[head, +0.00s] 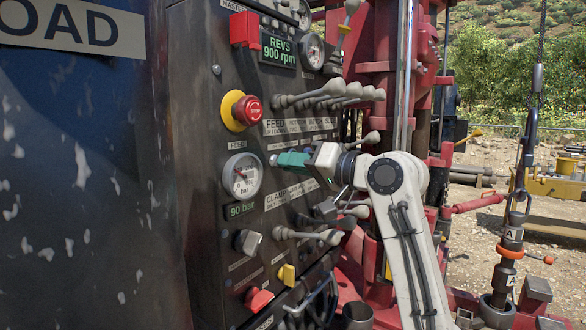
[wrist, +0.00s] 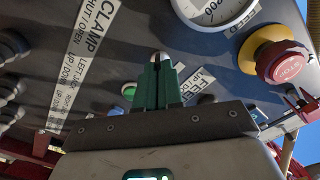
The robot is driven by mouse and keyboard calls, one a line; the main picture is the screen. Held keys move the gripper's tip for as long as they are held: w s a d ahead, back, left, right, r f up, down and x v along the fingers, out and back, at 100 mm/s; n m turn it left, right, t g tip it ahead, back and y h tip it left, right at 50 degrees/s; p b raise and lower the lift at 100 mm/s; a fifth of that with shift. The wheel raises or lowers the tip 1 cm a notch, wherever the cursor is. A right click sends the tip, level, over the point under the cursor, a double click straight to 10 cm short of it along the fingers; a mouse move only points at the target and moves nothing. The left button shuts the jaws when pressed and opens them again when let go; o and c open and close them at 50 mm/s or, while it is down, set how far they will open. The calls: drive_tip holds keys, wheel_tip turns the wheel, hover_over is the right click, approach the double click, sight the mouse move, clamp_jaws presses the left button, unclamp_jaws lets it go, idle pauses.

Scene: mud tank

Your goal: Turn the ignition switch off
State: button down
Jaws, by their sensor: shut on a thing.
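My gripper (head: 280,158) reaches from the right to the dark control panel (head: 208,150), with its teal fingers just right of the pressure gauge (head: 242,178). In the wrist view the fingers (wrist: 158,70) are closed together around a small silver knob (wrist: 160,56) at the panel face. I take this knob for the ignition switch, but no label naming it is readable. The fingers hide most of it, and its turned position cannot be told.
A red STOP button (head: 247,110) on a yellow base is above the gauge. Grey levers (head: 330,92) stick out above my gripper, and more levers (head: 308,235) below. A grey knob (head: 248,242), a yellow switch (head: 287,275) and a red switch (head: 258,299) sit lower.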

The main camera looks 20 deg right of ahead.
drive_tip(key=shift+f+n+b, duration=0.1)
drive_tip(key=shift+n+b, duration=1.55)
drive_tip(key=shift+n, duration=2.55)
drive_tip(key=c, duration=1.3)
unclamp_jaws()
drive_tip(key=shift+s, duration=0.1)
drive_tip(key=b+v, duration=0.2)
drive_tip(key=v, duration=0.8)
drive_tip(key=shift+s+d, duration=0.25)
